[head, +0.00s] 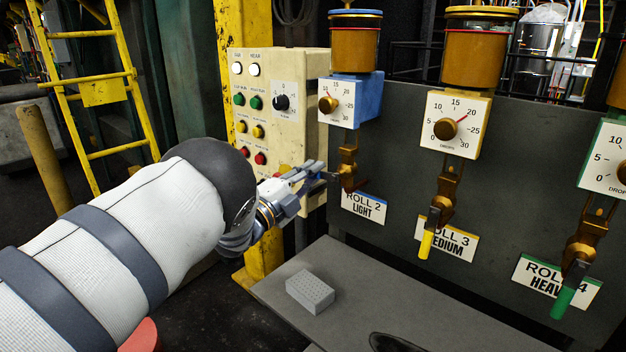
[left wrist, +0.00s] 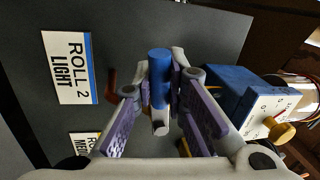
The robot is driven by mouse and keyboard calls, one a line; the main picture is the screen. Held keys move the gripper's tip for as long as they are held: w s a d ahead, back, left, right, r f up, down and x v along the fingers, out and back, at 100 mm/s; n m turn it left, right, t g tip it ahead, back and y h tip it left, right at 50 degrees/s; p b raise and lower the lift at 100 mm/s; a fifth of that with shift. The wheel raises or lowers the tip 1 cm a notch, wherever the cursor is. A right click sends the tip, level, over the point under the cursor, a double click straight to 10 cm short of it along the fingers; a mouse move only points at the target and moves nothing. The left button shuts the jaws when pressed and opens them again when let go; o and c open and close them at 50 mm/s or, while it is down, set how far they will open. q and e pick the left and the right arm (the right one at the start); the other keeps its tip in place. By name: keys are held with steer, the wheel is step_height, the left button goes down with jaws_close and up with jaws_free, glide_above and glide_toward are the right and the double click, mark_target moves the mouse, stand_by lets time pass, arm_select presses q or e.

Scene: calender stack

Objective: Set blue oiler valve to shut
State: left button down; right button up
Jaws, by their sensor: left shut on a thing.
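The blue oiler has a blue dial box (head: 372,98) with a white dial face and a brass valve (head: 347,165) below it, above the "Roll 2 Light" label (head: 364,207). Its blue handle (left wrist: 159,72) lies between the purple-padded fingers of my left gripper (left wrist: 160,88) in the left wrist view. In the head view my left gripper (head: 314,174) is just left of the brass valve, shut on the handle and hiding most of it. The handle appears to stick out sideways to the left, roughly level. My right gripper is not in view.
A cream button panel (head: 283,110) stands close behind and left of my gripper. To the right, the yellow handle (head: 427,243) and green handle (head: 563,303) hang downward. A grey perforated block (head: 310,291) lies on the grey ledge (head: 375,310) below.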

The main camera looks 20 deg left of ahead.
arm_select(q)
steer(key=shift+r+m+h, duration=0.4)
steer(key=shift+m, duration=0.7)
steer(key=shift+r, duration=0.1)
steer(key=c, duration=1.6)
jaws_free()
steer(key=shift+a, duration=0.1)
steer(key=v, duration=1.2)
steer(key=shift+r, duration=0.1)
